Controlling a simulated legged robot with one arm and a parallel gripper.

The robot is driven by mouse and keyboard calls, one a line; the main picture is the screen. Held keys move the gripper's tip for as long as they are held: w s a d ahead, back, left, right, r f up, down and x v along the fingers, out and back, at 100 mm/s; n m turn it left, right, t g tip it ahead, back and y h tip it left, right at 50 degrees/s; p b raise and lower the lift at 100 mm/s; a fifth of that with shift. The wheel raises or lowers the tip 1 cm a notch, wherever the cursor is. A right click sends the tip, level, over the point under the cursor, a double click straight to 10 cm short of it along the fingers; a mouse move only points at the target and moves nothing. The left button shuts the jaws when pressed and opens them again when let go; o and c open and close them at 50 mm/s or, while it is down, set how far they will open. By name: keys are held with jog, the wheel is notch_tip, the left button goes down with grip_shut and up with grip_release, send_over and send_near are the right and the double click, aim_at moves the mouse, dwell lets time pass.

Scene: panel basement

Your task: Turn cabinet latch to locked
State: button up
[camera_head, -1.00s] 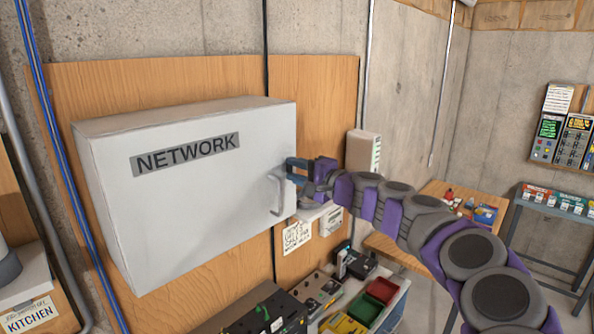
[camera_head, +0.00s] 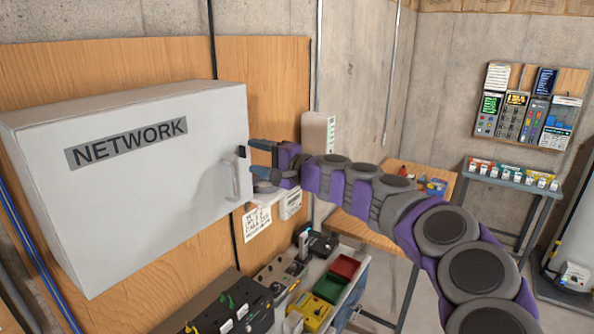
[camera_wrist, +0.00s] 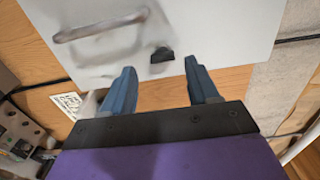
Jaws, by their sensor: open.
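The white cabinet (camera_head: 120,190) with a NETWORK label hangs on a wooden board, its door closed. A small black latch (camera_head: 242,151) sits near the door's right edge, above and right of the grey bar handle (camera_head: 231,182). My gripper (camera_head: 252,159) is just right of the door, fingers apart and pointing toward it, with nothing between them. In the wrist view, the black latch (camera_wrist: 162,55) lies beyond and between the fingertips of my gripper (camera_wrist: 160,68), apart from both. The handle (camera_wrist: 100,26) is to its upper left. The latch's exact angle is hard to read.
A beige box (camera_head: 318,132) is on the wall behind my gripper. A handwritten note (camera_head: 257,222) hangs below. Below the cabinet are a black case (camera_head: 230,312) and coloured bins (camera_head: 330,287). Open floor shows at right.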

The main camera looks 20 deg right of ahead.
jog(key=b+v, duration=0.2)
jog(key=v, duration=1.2)
jog(key=shift+d+b, duration=0.2)
jog(key=shift+b, duration=0.1)
jog(key=shift+s, duration=0.1)
jog(key=shift+a, duration=0.1)
jog(key=s+a+f+n+g+b, duration=0.35)
jog(key=a+f, duration=0.25)
jog(key=a, duration=0.2)
jog(key=s+a+f+n+g+b, duration=0.3)
jog(key=s+a+f, duration=0.2)
jog(key=a, duration=0.3)
jog(key=s+a+f+n+g+h+b, duration=0.25)
jog(key=s+a+f+g+b, duration=0.2)
jog(key=s+f, duration=0.7)
jog(key=s+d+f+g+h+b, duration=0.1)
jog(key=s+d+f+h+b, duration=0.1)
jog(key=s+f, duration=0.4)
jog(key=s+d+f+n+g+h+b, duration=0.1)
jog(key=s+d+f+g+h+b, duration=0.1)
jog(key=s+f, duration=0.4)
jog(key=s+d+f+n+g+h+b, duration=0.1)
jog(key=s+d+f+h+b, duration=0.3)
jog(key=f, duration=1)
jog(key=s+d+g+b, duration=0.1)
jog(key=s+d, duration=0.1)
jog(key=shift+s+f, duration=0.3)
jog(key=shift+s, duration=0.1)
jog(key=shift+d, duration=0.1)
